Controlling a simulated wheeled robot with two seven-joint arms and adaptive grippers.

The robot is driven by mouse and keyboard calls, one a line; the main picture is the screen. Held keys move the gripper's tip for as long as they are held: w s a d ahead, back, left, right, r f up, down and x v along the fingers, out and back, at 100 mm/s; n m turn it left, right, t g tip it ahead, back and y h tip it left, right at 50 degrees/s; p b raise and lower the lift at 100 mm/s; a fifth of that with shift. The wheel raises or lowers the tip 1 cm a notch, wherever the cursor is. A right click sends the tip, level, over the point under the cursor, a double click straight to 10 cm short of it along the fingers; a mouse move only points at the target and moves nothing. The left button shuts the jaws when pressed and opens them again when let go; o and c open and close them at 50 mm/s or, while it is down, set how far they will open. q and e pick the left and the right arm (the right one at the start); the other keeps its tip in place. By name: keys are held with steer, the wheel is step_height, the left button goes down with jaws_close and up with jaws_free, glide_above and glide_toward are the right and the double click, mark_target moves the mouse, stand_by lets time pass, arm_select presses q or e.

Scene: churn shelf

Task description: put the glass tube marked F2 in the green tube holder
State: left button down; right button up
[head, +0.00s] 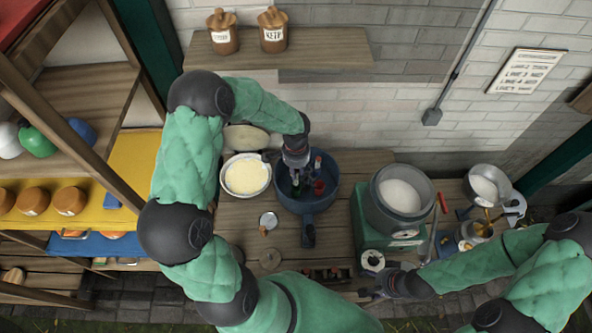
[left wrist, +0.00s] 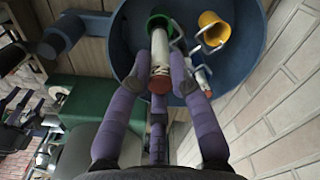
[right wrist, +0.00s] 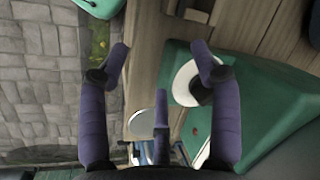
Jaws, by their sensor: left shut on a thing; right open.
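My left gripper (head: 297,178) is over the blue pan (head: 308,206). In the left wrist view, the left gripper (left wrist: 165,84) is shut on a pale glass tube (left wrist: 160,62) with a red-brown cap. Its dark marking is not clearly readable. The tube's far end overlaps the mouth of the green tube holder (left wrist: 157,22); I cannot tell whether it is inside or above. The green holder (head: 296,188) shows partly below the gripper in the head view. A second red-capped tube (left wrist: 200,79) is beside the gripper. My right gripper (head: 373,288) is open and empty.
A yellow holder (left wrist: 212,27) is also in the pan, beside the green one. A red cup-like thing (head: 319,187) shows there in the head view. A bowl of pale stuff (head: 246,175) stands left of the pan, and a green scale with a grey pot (head: 401,198) stands right.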

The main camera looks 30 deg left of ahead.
mark_target(296, 181)
arm_select(q)
steer(key=shift+f, duration=0.15)
arm_select(e)
steer(key=shift+f, duration=0.25)
arm_select(q)
steer(key=shift+f+b, duration=0.3)
steer(key=shift+b, duration=0.15)
arm_select(e)
steer(key=shift+f, duration=0.3)
arm_select(q)
steer(key=shift+f+b, duration=2.75)
steer(key=shift+f, duration=0.2)
arm_select(e)
steer(key=shift+f, duration=2.7)
arm_select(q)
steer(key=shift+s+f, duration=0.1)
steer(key=shift+f, duration=0.1)
arm_select(e)
steer(key=shift+s+f, duration=0.15)
steer(key=shift+f, duration=0.1)
arm_select(q)
steer(key=c, duration=0.7)
jaws_free()
steer(key=shift+c, duration=0.2)
steer(key=shift+r, duration=0.15)
